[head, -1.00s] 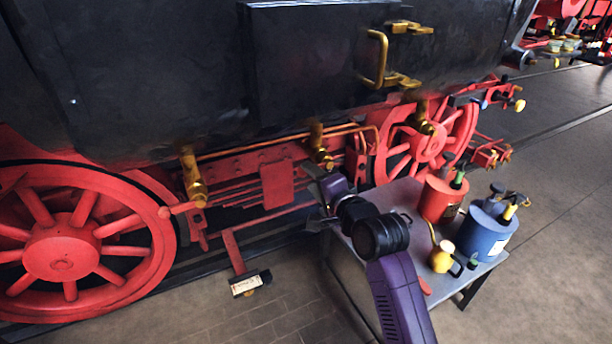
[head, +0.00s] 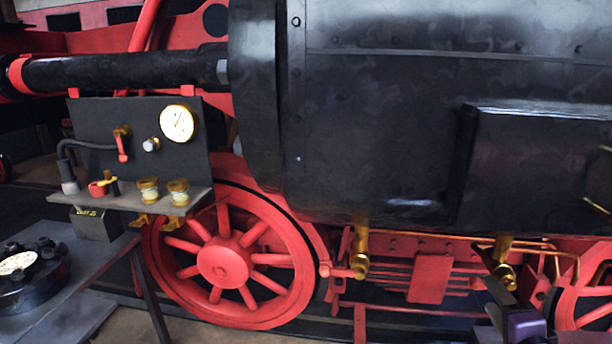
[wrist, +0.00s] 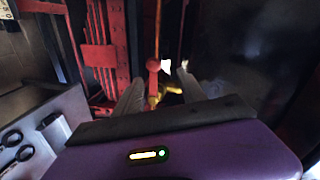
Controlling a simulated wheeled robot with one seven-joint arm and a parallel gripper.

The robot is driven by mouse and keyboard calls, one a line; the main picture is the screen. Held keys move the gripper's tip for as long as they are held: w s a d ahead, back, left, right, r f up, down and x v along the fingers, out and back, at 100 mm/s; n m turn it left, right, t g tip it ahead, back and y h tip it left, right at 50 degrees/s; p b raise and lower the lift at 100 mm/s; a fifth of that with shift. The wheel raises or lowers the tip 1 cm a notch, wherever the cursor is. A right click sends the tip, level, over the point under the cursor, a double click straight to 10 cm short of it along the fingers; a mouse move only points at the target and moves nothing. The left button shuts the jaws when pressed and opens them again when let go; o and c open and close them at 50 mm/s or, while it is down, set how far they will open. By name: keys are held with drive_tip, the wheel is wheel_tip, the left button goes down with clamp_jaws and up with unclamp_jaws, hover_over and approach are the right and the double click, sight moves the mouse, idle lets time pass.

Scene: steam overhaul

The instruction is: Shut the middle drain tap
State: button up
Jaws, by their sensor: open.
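The middle drain tap (head: 504,248) is a brass cock hanging under the black cylinder casing. In the wrist view its brass body (wrist: 166,94) and a red ball-ended handle (wrist: 153,66) show between and just beyond my fingers. My gripper (wrist: 160,78) is open, one finger on each side of the tap; whether either finger touches it I cannot tell. In the head view my gripper (head: 498,292) is at the tap's lower end and covers its handle. The left drain tap (head: 361,250) has its red-knobbed lever sticking out to the left.
A red spoked wheel (head: 222,258) stands left of the taps. A shelf (head: 120,200) with a gauge (head: 177,123), cups and small valves is farther left. A dark bench (head: 60,300) fills the lower left. Red frame bars run behind the taps.

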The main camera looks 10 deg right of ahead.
drive_tip(key=s+a+f+n+y, duration=0.1)
drive_tip(key=s+a+n, duration=0.5)
drive_tip(key=s, duration=0.6)
drive_tip(key=s+a+f+n+y, duration=0.2)
drive_tip(key=s+a+f+n, duration=0.2)
drive_tip(key=s, duration=0.9)
drive_tip(key=s+a+f+n+y, duration=0.1)
drive_tip(key=s+a+f+n, duration=0.2)
drive_tip(key=s+a+n, duration=0.5)
drive_tip(key=s+a, duration=0.4)
drive_tip(key=shift+s+f+g+y, duration=0.2)
drive_tip(key=shift+g+y, duration=0.1)
drive_tip(key=shift+y, duration=0.1)
